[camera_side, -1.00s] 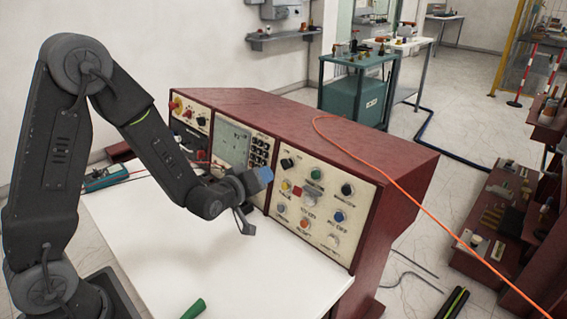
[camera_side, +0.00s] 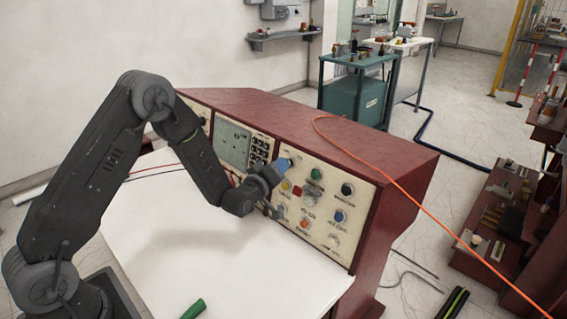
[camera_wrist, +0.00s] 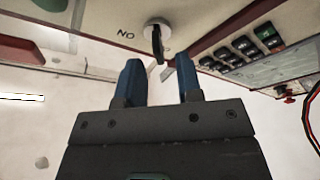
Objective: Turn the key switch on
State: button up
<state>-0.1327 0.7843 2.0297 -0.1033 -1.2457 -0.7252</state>
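The key switch (camera_wrist: 157,38) shows in the wrist view as a round pale base with a black key standing out of it, beside upside-down "ON" lettering. My gripper (camera_wrist: 158,75) is open, with its two blue fingertips apart and the key just beyond and between them. No finger visibly closes on the key, and contact cannot be told. In the side view my gripper (camera_side: 283,164) is at the upper left corner of the right-hand panel of the red console (camera_side: 385,200). It covers the switch there.
Several coloured buttons and knobs, including a green knob (camera_side: 316,174) and a blue knob (camera_side: 340,216), sit close to my gripper on the panel. An orange cable (camera_side: 385,175) lies across the console's right side. The white tabletop (camera_side: 190,240) below is mostly clear.

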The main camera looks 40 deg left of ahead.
jog(key=shift+x, duration=1.8)
jog(key=shift+c, duration=0.3)
grip_shut()
